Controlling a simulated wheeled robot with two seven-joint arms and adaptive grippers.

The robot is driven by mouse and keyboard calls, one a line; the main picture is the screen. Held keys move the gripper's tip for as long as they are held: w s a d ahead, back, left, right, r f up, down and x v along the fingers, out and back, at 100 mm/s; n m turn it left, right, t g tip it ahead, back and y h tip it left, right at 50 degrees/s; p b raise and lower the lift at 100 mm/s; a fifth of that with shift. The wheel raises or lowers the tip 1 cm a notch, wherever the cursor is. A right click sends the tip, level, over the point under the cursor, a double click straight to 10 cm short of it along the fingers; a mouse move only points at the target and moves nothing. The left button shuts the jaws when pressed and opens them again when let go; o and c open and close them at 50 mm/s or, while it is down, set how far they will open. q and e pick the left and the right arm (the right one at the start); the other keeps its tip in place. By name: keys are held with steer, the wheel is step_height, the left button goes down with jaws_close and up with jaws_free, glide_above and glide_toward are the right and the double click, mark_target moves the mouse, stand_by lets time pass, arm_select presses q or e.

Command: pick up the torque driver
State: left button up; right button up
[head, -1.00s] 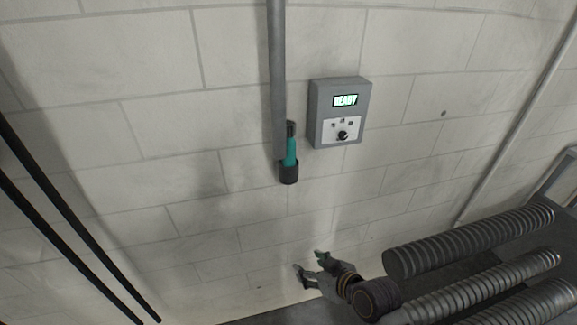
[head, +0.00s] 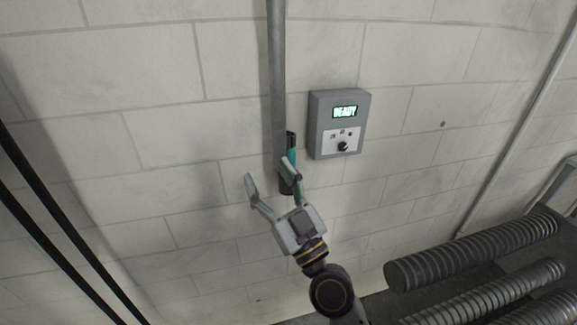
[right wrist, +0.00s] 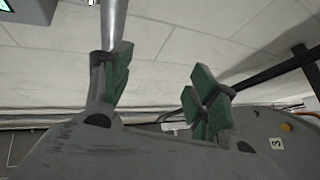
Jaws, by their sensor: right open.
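In the right wrist view the open fingers with green pads (right wrist: 160,85) show, with the pipe (right wrist: 113,25) behind the left finger. I cannot make out the driver there. My left gripper is not in view.
A grey control box (head: 338,124) with a lit READY display and a knob is on the wall right of the driver. Ribbed hoses (head: 470,250) lie at the lower right. Dark cables (head: 60,215) hang at the left.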

step_height(320, 180, up, 5)
steer(key=d+m+t+h, duration=0.2)
steer(key=m+t+h, duration=0.3)
steer(key=m+g+h, duration=0.6)
steer(key=m+h, duration=0.1)
steer(key=h, duration=0.6)
glide_toward(290, 135)
steer(key=s+f, duration=0.5)
steer(key=shift+a+f+n+g, duration=0.4)
steer(key=shift+a+f+g, duration=0.1)
steer(key=shift+f, duration=0.05)
steer(key=x, duration=0.8)
steer(key=shift+w, duration=0.3)
steer(key=shift+f+p+x, duration=0.2)
steer(key=shift+p+x, duration=0.3)
steer(key=shift+x, duration=2.1)
